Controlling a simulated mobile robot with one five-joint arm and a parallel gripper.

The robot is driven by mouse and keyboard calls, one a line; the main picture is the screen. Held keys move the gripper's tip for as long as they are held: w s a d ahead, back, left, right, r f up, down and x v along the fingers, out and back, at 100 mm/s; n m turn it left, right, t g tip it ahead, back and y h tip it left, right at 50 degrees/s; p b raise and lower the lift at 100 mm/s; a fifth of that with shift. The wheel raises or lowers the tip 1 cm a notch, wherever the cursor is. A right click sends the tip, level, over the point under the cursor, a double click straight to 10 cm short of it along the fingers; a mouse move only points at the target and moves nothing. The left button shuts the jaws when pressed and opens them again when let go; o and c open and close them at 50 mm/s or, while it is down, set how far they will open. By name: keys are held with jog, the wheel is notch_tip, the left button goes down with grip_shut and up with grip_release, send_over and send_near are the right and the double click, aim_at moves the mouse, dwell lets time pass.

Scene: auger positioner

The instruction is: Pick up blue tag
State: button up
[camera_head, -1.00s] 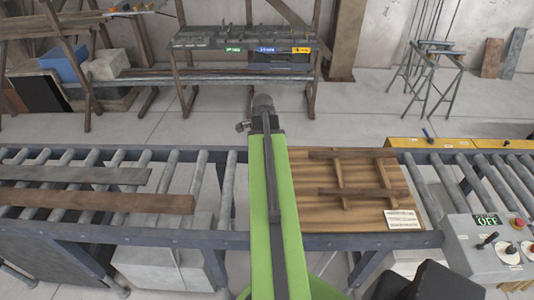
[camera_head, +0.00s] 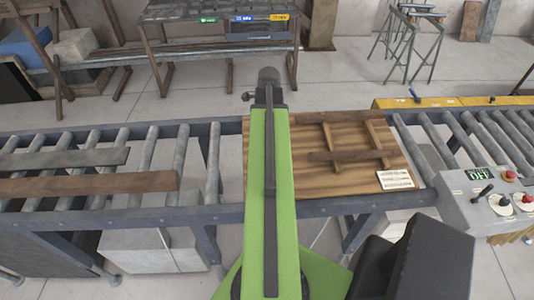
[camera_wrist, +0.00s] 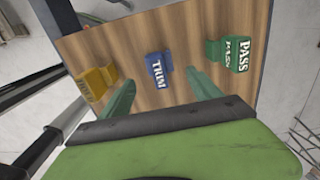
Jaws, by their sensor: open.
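The blue tag (camera_wrist: 158,70), lettered TRIM, sits on a wood-grain board (camera_wrist: 140,38) in the wrist view. It lies between a yellow tag (camera_wrist: 97,80) on the left and a green tag (camera_wrist: 228,53) lettered PASS on the right. My gripper (camera_wrist: 160,77) is open. Its two green fingers are spread to either side of the blue tag, and I see no contact. The gap in depth between fingers and tag is hard to judge. In the head view I cannot make out the tags on the board (camera_head: 290,180); my arm covers part of it.
A roller conveyor (camera_head: 150,160) runs on both sides of the board, with planks on its left part. A control box (camera_head: 480,208) stands at the right. A bench (camera_head: 175,12) at the back carries green, blue and yellow labels.

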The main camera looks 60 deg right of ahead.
notch_tip(320, 180, down, 8)
jog(key=b, duration=0.6)
jog(key=shift+r, duration=0.25)
jog(key=shift+w+r, duration=0.1)
jog(key=shift+r, duration=0.05)
jog(key=shift+c, duration=0.2)
jog(key=c, duration=1.4)
jog(key=shift+r, duration=0.1)
jog(key=r+p, duration=0.1)
jog(key=p, duration=0.1)
jog(key=r+p, duration=0.1)
jog(key=r, duration=0.1)
jog(key=r+p, duration=0.2)
jog(key=shift+s+d+r+p, duration=0.1)
jog(key=shift+s+d+p, duration=0.2)
jog(key=shift+d, duration=0.05)
jog(key=s+d+r+p, duration=0.5)
jog(key=s+d, duration=0.2)
jog(key=d, duration=0.1)
jog(key=shift+s+r+p, duration=0.25)
jog(key=shift+r+p, duration=0.05)
